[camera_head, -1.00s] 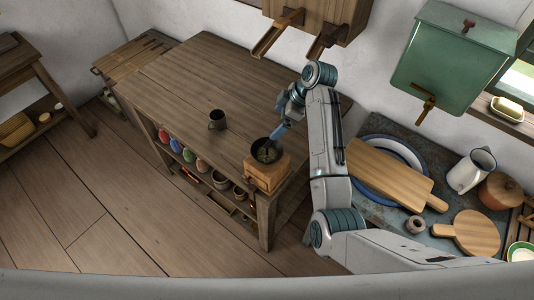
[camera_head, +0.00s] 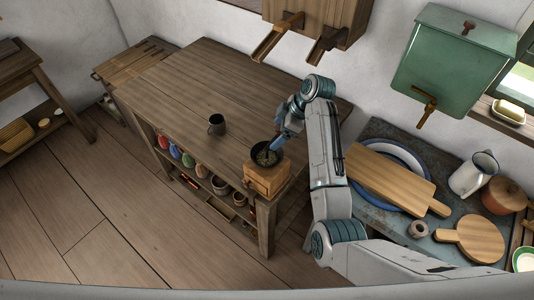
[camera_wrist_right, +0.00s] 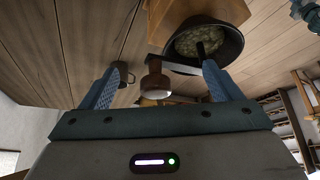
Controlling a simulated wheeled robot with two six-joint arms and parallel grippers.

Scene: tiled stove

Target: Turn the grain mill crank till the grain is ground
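The grain mill (camera_head: 266,180) is a wooden box with a dark round hopper (camera_head: 262,158) on top, standing at the near right corner of the wooden table. In the right wrist view the hopper (camera_wrist_right: 222,52) holds pale grain. A metal crank arm (camera_wrist_right: 183,69) runs from it to a brown wooden knob (camera_wrist_right: 155,84). My right gripper (camera_head: 284,141) is beside the hopper. In the wrist view its two blue fingers (camera_wrist_right: 160,88) stand wide apart with the knob between them in the picture; neither visibly touches it. My left gripper is not in view.
A dark mug (camera_head: 217,124) stands on the wooden table (camera_head: 215,75), which is otherwise mostly clear. Small pots and coloured items sit on the shelf below. At right a counter (camera_head: 382,131) holds boards, a plate and a white jug (camera_head: 472,176). A green tank (camera_head: 450,55) hangs above.

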